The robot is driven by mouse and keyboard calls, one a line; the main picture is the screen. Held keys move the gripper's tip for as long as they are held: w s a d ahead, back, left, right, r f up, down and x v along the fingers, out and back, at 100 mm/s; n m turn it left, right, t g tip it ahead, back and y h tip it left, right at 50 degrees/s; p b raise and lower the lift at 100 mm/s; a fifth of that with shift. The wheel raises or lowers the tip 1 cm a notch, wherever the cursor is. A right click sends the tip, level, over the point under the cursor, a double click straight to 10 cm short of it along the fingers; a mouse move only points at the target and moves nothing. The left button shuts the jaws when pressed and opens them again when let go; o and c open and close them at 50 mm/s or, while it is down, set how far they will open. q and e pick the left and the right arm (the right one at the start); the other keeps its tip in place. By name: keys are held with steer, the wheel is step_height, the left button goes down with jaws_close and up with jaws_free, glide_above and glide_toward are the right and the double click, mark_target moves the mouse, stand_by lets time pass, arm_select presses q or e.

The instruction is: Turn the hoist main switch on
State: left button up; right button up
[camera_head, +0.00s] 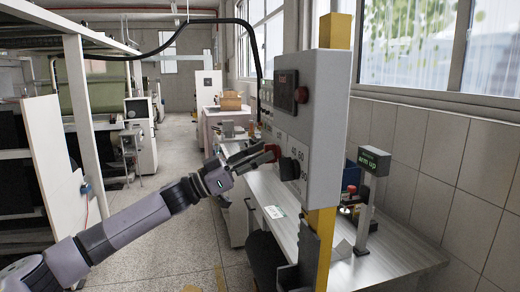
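A grey control box (325,130) is mounted on a yellow post (334,32). No label clearly naming the hoist main switch can be read. Whether the fingers are closed around the knob cannot be made out. My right gripper is out of view.
A grey workbench (390,258) stands behind the post, with a small stand bearing a dark sign (374,160). The aisle floor (165,205) at left is open; machines and a white frame line its far side.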

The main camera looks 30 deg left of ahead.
arm_select(q)
steer(key=shift+c, duration=0.5)
jaws_close()
